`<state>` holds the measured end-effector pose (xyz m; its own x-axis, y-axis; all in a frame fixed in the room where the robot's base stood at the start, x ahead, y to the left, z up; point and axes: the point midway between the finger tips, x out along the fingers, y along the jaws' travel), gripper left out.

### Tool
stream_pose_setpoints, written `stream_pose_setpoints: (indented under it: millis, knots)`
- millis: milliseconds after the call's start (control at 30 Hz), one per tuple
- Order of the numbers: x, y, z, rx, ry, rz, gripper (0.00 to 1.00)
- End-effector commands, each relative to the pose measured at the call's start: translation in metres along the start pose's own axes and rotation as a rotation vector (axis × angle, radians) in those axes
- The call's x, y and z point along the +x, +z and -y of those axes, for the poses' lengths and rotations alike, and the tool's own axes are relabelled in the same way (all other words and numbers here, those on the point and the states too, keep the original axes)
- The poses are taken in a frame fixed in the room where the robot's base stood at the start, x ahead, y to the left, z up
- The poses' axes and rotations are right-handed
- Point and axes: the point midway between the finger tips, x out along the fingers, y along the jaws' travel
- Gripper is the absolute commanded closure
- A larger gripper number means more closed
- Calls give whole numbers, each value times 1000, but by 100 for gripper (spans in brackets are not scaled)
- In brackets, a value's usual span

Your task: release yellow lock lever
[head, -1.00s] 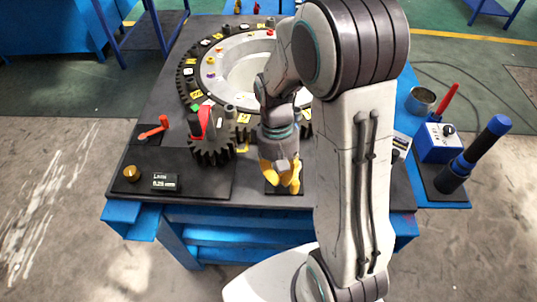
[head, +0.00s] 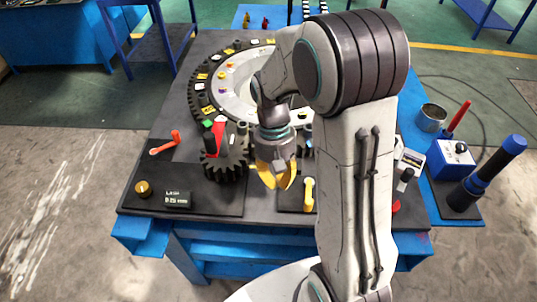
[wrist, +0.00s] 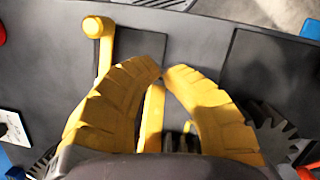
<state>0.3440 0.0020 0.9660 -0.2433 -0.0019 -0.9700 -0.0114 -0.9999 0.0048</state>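The yellow lock lever (head: 308,193) stands on a small dark plate at the near edge of the bench, just right of my gripper (head: 276,186). In the wrist view the lever (wrist: 104,50) is at the upper left, with a round knob at its end, outside and apart from the fingers. My gripper's yellow fingertips (wrist: 162,70) come together with nothing held between them. Another yellow bar (wrist: 153,115) shows behind the fingers; part of it is hidden.
A dark gear (head: 226,165) with a red-and-black handle stands left of my gripper. The large toothed ring (head: 206,98) lies behind. A red crank (head: 166,143) and brass knob (head: 142,188) are further left. A blue box (head: 452,160) and blue-black cylinder (head: 493,170) stand right.

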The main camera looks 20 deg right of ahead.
Motion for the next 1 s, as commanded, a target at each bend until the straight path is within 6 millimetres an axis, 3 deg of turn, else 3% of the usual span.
stream_pose_setpoints:
  millis: [500,1000]
  knots:
    - [-60,1,8,0,7,-5,100]
    - [-75,3,10,0,8,-2,100]
